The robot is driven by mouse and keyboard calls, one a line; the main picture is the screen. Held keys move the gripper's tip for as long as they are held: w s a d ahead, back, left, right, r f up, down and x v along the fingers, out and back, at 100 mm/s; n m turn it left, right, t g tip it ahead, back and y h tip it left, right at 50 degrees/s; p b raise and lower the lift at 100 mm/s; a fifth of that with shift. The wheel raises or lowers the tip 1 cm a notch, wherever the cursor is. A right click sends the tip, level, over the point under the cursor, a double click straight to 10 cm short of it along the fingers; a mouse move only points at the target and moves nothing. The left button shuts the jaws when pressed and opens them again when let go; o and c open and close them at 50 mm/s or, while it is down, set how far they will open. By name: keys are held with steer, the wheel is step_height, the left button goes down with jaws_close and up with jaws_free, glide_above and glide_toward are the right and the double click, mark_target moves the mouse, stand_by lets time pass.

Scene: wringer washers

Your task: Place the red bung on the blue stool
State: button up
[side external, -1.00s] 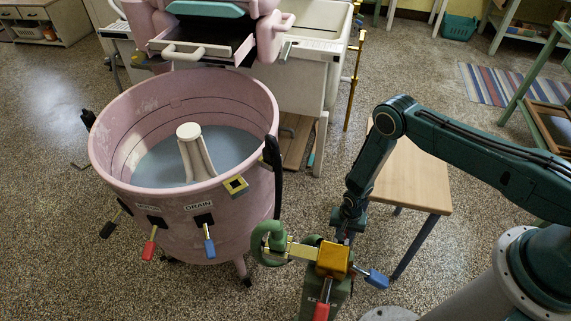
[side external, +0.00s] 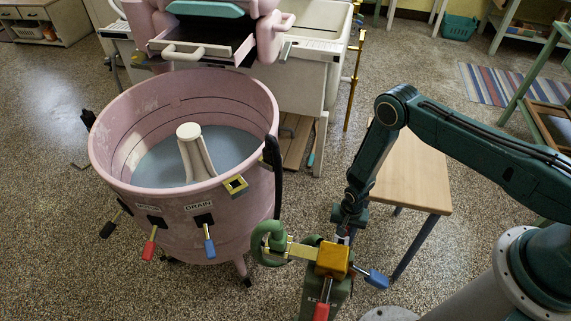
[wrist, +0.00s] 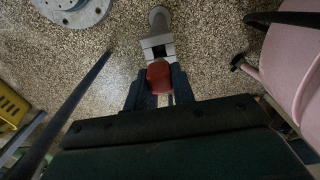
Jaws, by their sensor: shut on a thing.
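The red bung (wrist: 158,74) shows in the wrist view as a rounded red piece between the two dark fingers of my gripper (wrist: 157,88), which is shut on it. In the side view my gripper (side external: 343,236) points down just behind a brass valve block, and I cannot make out the bung there. The stool (side external: 415,185) stands behind and to the right of my gripper, with a pale wooden top and dark blue legs. Its top looks bare where it shows; my arm hides part of it.
A pink washer tub (side external: 140,185) stands to the left. A green post with the brass valve block (side external: 333,258) and red and blue handles is close in front of my gripper. A pink and white wringer machine stands behind. Speckled floor is clear between them.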

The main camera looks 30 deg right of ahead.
step_height(320, 180, up, 40)
glide_above(388, 178)
step_height(388, 178, down, 4)
steer(key=r, duration=0.1)
steer(key=shift+d+f, duration=0.1)
steer(key=shift+f, duration=0.8)
steer(key=shift+f, duration=0.1)
step_height(388, 178, down, 16)
stand_by(0.6)
steer(key=shift+f, duration=1.9)
steer(key=shift+f, duration=0.1)
